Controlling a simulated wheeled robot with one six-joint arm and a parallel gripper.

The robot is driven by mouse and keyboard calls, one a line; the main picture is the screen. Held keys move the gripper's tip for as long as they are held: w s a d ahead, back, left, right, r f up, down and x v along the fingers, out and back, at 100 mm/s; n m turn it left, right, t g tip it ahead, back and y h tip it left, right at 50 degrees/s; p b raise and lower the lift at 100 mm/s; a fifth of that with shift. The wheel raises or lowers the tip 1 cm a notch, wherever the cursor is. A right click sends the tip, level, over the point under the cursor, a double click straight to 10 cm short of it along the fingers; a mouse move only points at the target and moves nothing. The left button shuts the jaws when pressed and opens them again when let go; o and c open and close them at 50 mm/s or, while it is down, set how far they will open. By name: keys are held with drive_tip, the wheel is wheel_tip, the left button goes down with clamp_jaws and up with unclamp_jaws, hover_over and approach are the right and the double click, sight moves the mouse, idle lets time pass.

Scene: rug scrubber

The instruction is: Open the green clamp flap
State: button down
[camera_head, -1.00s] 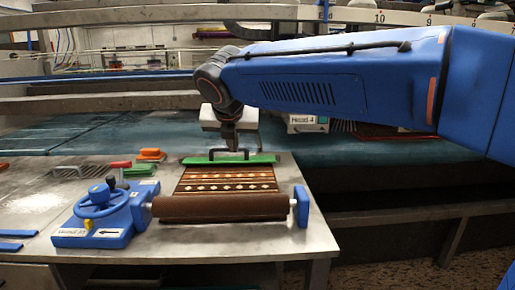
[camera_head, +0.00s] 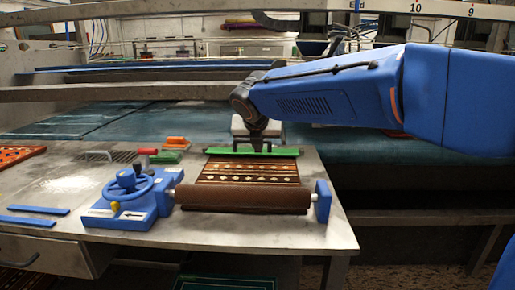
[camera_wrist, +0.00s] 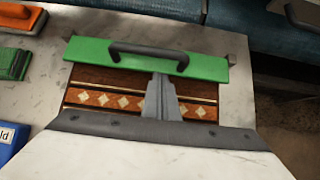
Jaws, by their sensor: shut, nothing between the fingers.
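The green clamp flap (camera_head: 222,152) lies flat across the far edge of the patterned rug (camera_head: 245,172) on the metal table. Its dark handle (camera_wrist: 150,52) arches up from the flap in the wrist view, where the green flap (camera_wrist: 95,50) also shows. My gripper (camera_head: 257,146) is above the flap near its handle in the head view. In the wrist view my gripper (camera_wrist: 161,82) is shut and empty, its tips close to the handle's near side. I cannot tell whether they touch it.
A brown roller (camera_head: 245,197) holds the rug's near end. A blue crank wheel unit (camera_head: 130,197) stands to its left. An orange-handled brush (camera_head: 176,142) and a green block (camera_wrist: 14,63) lie left of the flap. The table's right side is bare.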

drive_tip(key=shift+w+r, duration=0.25)
drive_tip(key=shift+w, duration=0.2)
drive_tip(key=shift+w+r, duration=0.2)
drive_tip(key=shift+w, duration=0.25)
